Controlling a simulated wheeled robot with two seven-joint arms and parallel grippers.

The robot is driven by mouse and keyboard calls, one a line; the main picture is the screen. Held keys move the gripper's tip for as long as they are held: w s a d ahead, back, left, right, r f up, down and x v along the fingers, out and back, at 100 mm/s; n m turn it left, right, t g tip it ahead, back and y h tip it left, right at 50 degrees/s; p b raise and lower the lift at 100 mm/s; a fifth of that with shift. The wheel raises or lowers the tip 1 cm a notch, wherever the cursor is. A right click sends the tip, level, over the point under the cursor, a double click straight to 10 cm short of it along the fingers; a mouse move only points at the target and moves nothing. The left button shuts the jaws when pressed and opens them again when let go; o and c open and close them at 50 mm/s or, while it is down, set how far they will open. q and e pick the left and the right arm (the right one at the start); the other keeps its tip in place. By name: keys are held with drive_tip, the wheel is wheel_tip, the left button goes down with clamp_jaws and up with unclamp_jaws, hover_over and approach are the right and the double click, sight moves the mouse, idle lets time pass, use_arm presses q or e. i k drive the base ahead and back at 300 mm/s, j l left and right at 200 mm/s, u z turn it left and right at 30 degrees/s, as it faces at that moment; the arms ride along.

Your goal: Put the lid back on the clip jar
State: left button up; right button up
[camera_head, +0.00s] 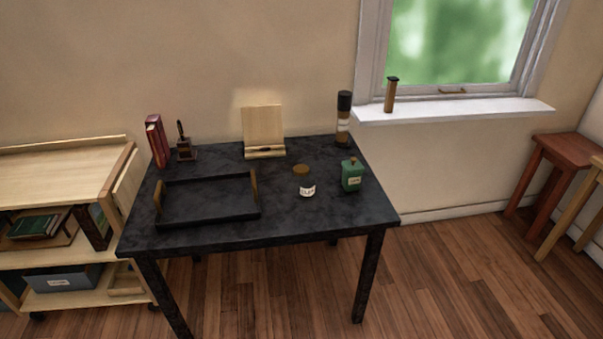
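A small jar (307,189) with a white label stands upright on the black table, right of its middle. The label is too small to read, and I cannot make out what is inside. A round brown lid-like disc (301,169) shows just behind the jar, apart from its top; it seems to lie on the table. A green container (351,178) with a pale label and a small brown knob on top stands to the right of the jar. Neither of my grippers is in view.
The black table (290,222) also holds an empty black tray (208,215), red books (156,142), a pen holder (184,150), a wooden stand (263,130) and a tall dark cylinder (343,118). A shelf cart (60,175) stands left. The table's front right is clear.

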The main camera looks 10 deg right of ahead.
sight(307, 186)
drive_tip(key=i+j, duration=0.4)
drive_tip(key=j, duration=0.25)
drive_tip(key=i+j+z, duration=0.1)
drive_tip(key=i+j, duration=0.25)
drive_tip(key=j, duration=0.3)
drive_tip(key=i+j, duration=0.2)
drive_tip(key=j, duration=0.15)
